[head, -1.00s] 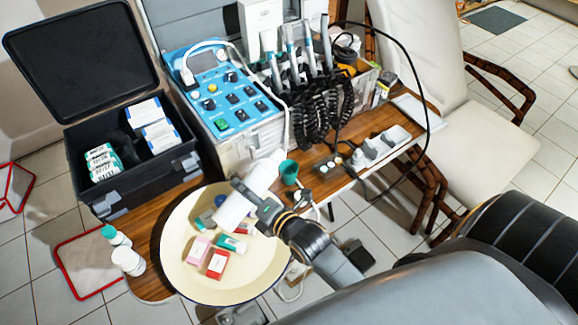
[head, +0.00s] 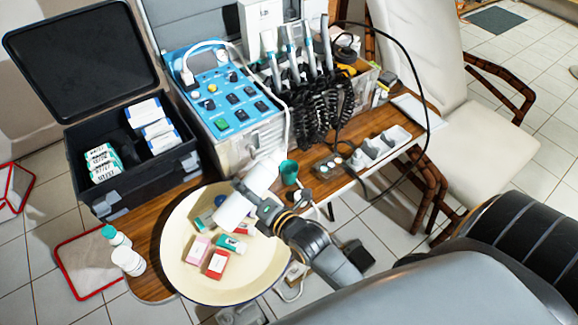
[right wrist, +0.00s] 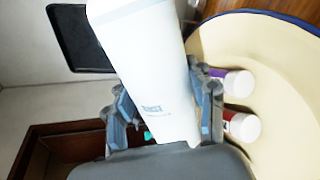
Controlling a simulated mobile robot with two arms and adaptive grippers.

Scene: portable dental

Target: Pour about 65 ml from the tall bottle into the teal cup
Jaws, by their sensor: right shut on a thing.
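The tall white bottle (head: 236,212) is held by my right gripper (head: 262,212) above the cream basin, tilted with its upper end leaning up and right toward the teal cup. The bottle (right wrist: 148,70) fills the middle of the right wrist view, with the gripper fingers (right wrist: 163,112) on both sides of it. The teal cup (head: 289,172) stands on the wooden table just right of the bottle's upper end. I cannot see any liquid or the inside of the cup clearly. My left gripper is not in view.
The cream basin (head: 185,275) holds several small boxes and bottles. A blue control unit (head: 225,105) with coiled hoses stands behind the cup. An open black case (head: 130,185) is at left.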

